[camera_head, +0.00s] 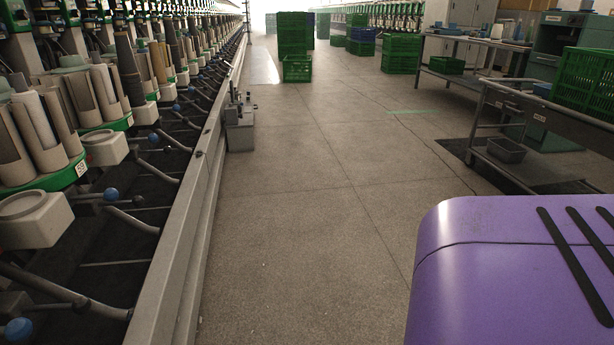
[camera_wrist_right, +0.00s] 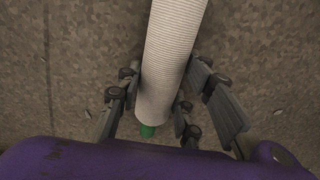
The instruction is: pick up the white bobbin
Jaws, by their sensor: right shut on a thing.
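The upper end of the bobbin is cut off by the picture edge. Neither gripper shows in the head view, and my left gripper is in no view.
The cone winder (camera_head: 75,180) runs along the left, with bobbins in its magazines and a long metal rail (camera_head: 190,215) at its front. Green crates (camera_head: 297,68) stand far down the aisle. A metal cart (camera_head: 545,125) stands at the right.

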